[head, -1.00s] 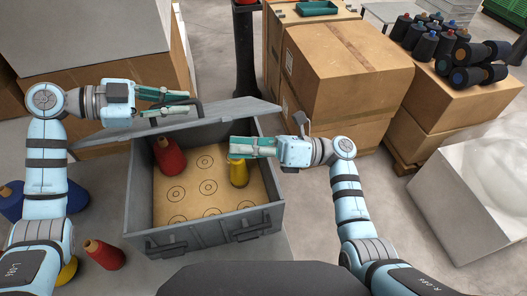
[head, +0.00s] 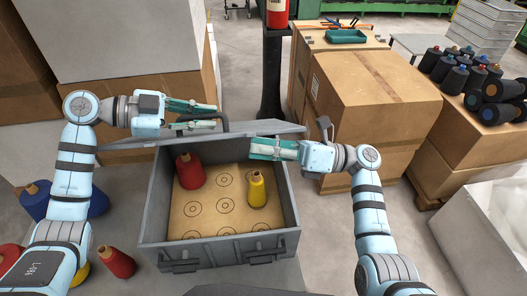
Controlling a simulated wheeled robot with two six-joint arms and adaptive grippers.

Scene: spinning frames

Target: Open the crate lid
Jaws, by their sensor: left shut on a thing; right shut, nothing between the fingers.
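The grey crate (head: 218,250) stands open in the lower middle of the head view. Its lid (head: 283,130) is raised at the crate's far side and seen at a shallow angle. My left gripper (head: 214,115) is shut on the dark lid handle (head: 222,120). My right gripper (head: 255,148) is shut and empty, above the crate's far right part, near the lid's edge. It hides part of the lid and rim; whether it touches the lid I cannot tell. Inside the crate are a red cone (head: 189,172) and a yellow cone (head: 257,190), both upright.
The crate's floor has ring marks with free room around the cones. Blue (head: 88,205) and red (head: 116,262) cones stand left of the crate. Cardboard boxes (head: 374,100) stand behind right, with dark spools (head: 470,75) on another box. A dark post (head: 273,75) rises behind the lid.

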